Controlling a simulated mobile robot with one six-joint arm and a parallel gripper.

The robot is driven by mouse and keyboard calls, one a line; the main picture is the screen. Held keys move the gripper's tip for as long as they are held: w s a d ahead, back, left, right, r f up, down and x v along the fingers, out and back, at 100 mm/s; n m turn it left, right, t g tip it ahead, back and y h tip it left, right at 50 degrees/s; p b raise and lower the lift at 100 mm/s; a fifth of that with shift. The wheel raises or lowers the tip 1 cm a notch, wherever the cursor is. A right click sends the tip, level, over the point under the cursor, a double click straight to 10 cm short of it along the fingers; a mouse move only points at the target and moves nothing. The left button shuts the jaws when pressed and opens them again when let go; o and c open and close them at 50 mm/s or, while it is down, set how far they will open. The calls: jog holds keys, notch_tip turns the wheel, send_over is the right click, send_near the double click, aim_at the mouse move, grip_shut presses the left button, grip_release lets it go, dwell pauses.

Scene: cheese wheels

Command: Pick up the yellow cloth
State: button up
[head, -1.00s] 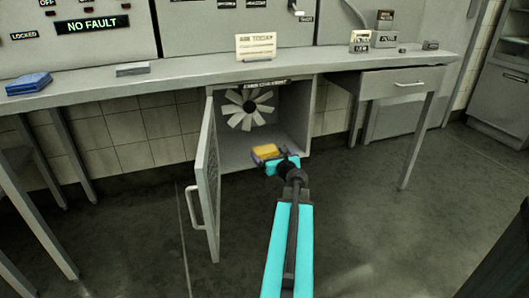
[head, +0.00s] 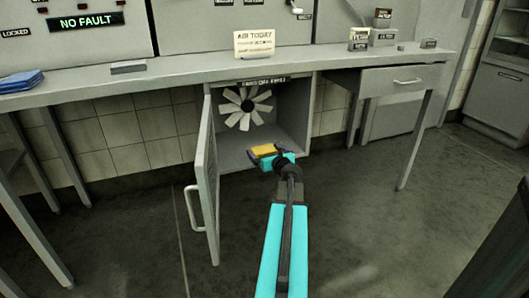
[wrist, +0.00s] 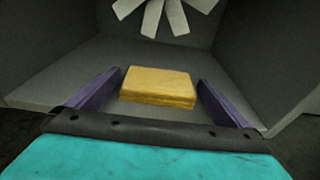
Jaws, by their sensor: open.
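The yellow cloth (head: 264,151) is a folded block on the floor of an open cabinet (head: 292,118) under the counter. In the wrist view the cloth (wrist: 158,86) lies flat ahead, centred between my fingers. My gripper (head: 266,157) is at the cabinet mouth. In the wrist view its two purple fingers (wrist: 158,95) are open, one on each side of the cloth, with a gap on both sides. The cloth's near edge is at about the fingertips; how far it sits between them is hard to tell.
A white fan (head: 247,108) is at the cabinet's back. The cabinet door (head: 207,180) stands open at the left of my arm, with a handle (head: 193,208). The counter (head: 200,75) overhangs above, holding a blue cloth stack (head: 20,82) and a sign (head: 254,43).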

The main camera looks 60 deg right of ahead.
aim_at(266, 151)
jog(key=c, duration=0.9)
jog(key=shift+r, duration=0.15)
jog(key=shift+r+p, duration=0.95)
jog(key=shift+r, duration=0.15)
jog(key=shift+r+p, duration=0.55)
jog(key=shift+r, duration=0.25)
jog(key=s+a+p, duration=0.1)
jog(key=a, duration=0.1)
jog(key=s+a+p, duration=0.1)
jog(key=a, duration=0.2)
jog(key=s+a+p, duration=0.1)
jog(key=a+p, duration=0.1)
jog(key=shift+s+a+r, duration=0.25)
jog(key=shift+s+r, duration=0.05)
jog(key=shift+s, duration=0.05)
jog(key=shift+a+p, duration=0.15)
jog(key=shift+p, duration=0.8)
